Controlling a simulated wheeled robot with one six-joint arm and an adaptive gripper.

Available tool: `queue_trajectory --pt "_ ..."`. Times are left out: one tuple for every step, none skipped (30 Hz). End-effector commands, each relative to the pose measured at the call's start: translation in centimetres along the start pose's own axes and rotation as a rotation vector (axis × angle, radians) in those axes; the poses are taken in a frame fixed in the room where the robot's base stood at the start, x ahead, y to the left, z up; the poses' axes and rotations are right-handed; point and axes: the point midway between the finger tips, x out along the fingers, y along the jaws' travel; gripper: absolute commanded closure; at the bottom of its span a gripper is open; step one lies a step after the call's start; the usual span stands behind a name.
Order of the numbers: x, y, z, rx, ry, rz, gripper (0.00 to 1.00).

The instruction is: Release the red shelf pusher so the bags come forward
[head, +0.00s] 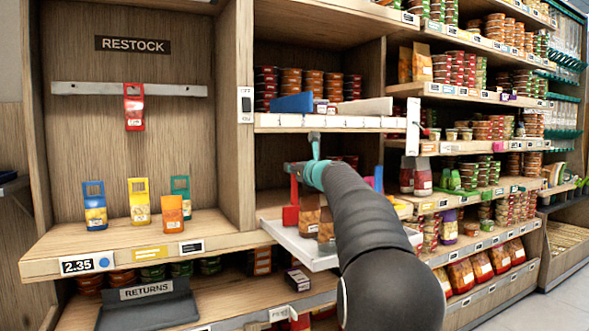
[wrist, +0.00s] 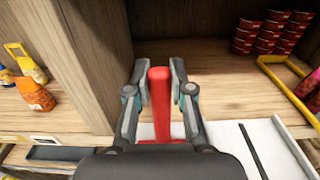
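The red shelf pusher (wrist: 160,105) stands upright between the two fingers of my gripper (wrist: 159,82) in the wrist view. The finger pads sit close against both its sides, and the gripper looks shut on it. In the head view the pusher (head: 291,213) shows at the left of a pulled-out white tray (head: 290,241), with my gripper (head: 297,170) at its upper part. Brown bags (head: 309,215) stand on the tray just right of the pusher, partly hidden by my arm.
A wooden divider (head: 238,120) stands left of the tray. Beyond it, a shelf holds blue, yellow and orange pouches (head: 139,201), and a red pouch (head: 134,107) hangs above. A white-edged shelf (head: 320,123) lies above my gripper. Stocked shelves fill the right side.

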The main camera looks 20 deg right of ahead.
Motion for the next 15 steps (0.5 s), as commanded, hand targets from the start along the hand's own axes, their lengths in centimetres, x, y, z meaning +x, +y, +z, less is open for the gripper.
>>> queue_trajectory --pt "0.0 0.0 0.0 0.000 0.000 0.000 1.00" --pt "0.0 0.0 0.0 0.000 0.000 0.000 1.00" --pt "0.0 0.0 0.0 0.000 0.000 -0.001 1.00" --pt "-0.1 0.0 0.0 0.000 0.000 -0.001 1.00" --pt "-0.2 -0.1 0.0 0.000 0.000 -0.001 1.00" --pt "-0.5 -0.1 -0.1 0.000 0.000 -0.001 1.00" --pt "-0.9 -0.1 -0.1 0.000 0.000 -0.001 1.00" --pt "-1.3 -0.1 -0.1 -0.001 -0.001 -0.002 1.00" --pt "-1.9 -0.1 -0.1 -0.001 -0.001 -0.002 1.00" --pt "-2.3 -0.1 -0.2 0.000 -0.001 -0.002 1.00" --pt "-2.8 -0.1 -0.1 -0.001 -0.001 -0.002 1.00" --pt "-3.3 -0.1 -0.1 0.000 -0.001 -0.002 1.00" --pt "-3.7 -0.1 -0.2 0.000 -0.001 -0.002 1.00" --pt "-4.0 -0.1 -0.1 -0.001 -0.001 -0.002 1.00" --pt "-4.3 -0.1 -0.1 0.000 -0.001 -0.002 1.00"
